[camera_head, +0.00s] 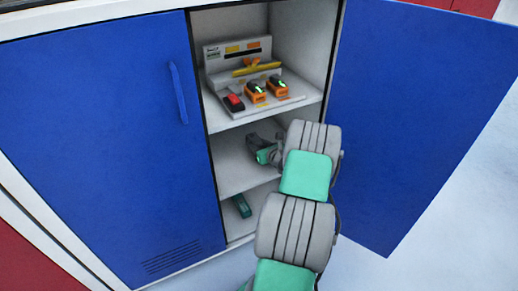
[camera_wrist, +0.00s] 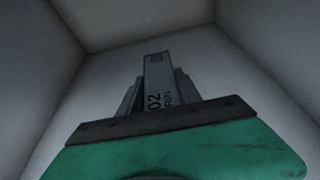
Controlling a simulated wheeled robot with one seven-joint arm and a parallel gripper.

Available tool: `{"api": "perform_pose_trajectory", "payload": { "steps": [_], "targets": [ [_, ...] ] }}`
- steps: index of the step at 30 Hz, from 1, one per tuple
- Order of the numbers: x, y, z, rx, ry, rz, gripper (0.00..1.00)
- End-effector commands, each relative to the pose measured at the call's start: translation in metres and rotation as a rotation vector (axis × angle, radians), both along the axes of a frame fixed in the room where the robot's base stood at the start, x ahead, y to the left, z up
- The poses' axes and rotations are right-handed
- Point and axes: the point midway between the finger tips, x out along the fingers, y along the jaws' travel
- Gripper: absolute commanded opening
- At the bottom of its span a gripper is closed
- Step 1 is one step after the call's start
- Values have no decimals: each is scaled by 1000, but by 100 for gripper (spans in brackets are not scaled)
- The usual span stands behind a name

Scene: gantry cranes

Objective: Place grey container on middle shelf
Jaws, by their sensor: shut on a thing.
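The cabinet's middle shelf (camera_head: 231,168) is a bare pale board below the upper shelf. My gripper (camera_head: 259,146) is inside this middle compartment, entering from the right front, above the shelf board. In the wrist view my gripper (camera_wrist: 160,108) shows as a green body with a dark bar, and it is shut on a narrow grey container (camera_wrist: 157,72) marked with "02" and partly readable letters. The container points away into the compartment. In the head view it is small and dark and hard to separate from my gripper. I cannot tell whether it touches the shelf.
The upper shelf (camera_head: 226,122) holds a grey panel (camera_head: 224,58) with red, orange and yellow items. A green object (camera_head: 242,206) lies in the bottom compartment. The left blue door (camera_head: 100,140) is shut. The right blue door (camera_head: 410,130) stands open beside my arm.

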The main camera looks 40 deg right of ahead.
Motion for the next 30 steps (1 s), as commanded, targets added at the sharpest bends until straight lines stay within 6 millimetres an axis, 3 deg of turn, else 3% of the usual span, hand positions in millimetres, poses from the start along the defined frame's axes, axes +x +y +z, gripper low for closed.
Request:
{"api": "perform_pose_trajectory", "payload": {
  "steps": [10, 11, 18, 27, 30],
  "targets": [
    [1, -1, -2, -3, -3, 1, 0],
    [0, 0, -1, -3, -2, 1, 43],
    [0, 0, -1, -2, -1, 1, 62],
    [0, 0, 5, -4, -2, 1, 62],
    [-14, 2, 10, -1, -1, -2, 62]
  ]
}}
